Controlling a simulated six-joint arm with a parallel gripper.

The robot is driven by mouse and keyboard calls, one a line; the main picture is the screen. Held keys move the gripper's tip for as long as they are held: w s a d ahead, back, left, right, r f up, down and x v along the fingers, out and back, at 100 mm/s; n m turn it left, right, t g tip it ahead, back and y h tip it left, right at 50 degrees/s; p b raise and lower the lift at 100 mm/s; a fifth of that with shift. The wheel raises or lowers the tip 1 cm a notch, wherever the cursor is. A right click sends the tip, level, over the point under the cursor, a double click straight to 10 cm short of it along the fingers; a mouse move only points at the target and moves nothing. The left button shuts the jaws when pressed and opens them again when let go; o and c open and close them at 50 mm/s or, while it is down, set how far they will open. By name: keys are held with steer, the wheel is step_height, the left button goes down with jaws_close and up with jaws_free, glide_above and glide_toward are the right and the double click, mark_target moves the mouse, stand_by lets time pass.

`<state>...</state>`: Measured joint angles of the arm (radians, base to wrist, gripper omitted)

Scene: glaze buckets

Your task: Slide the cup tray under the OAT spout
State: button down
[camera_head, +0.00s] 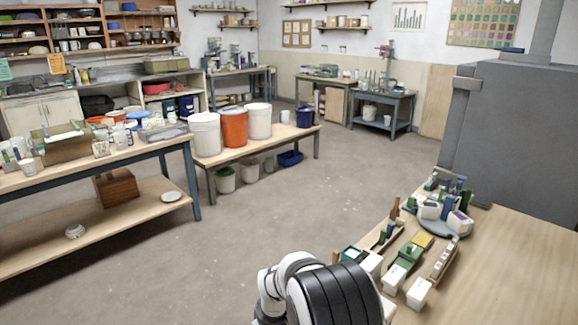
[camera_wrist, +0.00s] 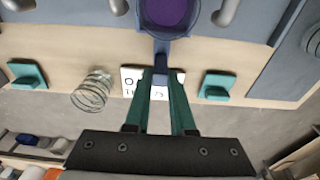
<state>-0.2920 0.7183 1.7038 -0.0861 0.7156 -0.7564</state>
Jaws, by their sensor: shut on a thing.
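In the wrist view, the cup tray (camera_wrist: 160,50) is a dark blue round holder with a straight handle, and its round part has a purple inside. My gripper (camera_wrist: 160,78) has green fingers, shut on the handle from both sides. The round part is at the top edge of the view, partly cut off. Grey curved spouts show at the top: one (camera_wrist: 228,12) right of the tray, one (camera_wrist: 118,6) left of it, and another (camera_wrist: 18,4) at far left. A white card (camera_wrist: 130,82) with dark lettering lies behind the fingers, partly hidden; I cannot read OAT on it.
A clear ribbed glass (camera_wrist: 93,92) stands left of my gripper. Teal blocks stand at left (camera_wrist: 28,75) and right (camera_wrist: 218,85). In the head view, a wooden bench (camera_head: 510,270) holds small racks and white containers at right. Buckets (camera_head: 234,127) stand on a far bench.

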steer(key=shift+s+a, duration=1.35)
steer(key=shift+a, duration=0.05)
steer(key=c, duration=0.8)
jaws_free()
steer(key=shift+c, duration=0.2)
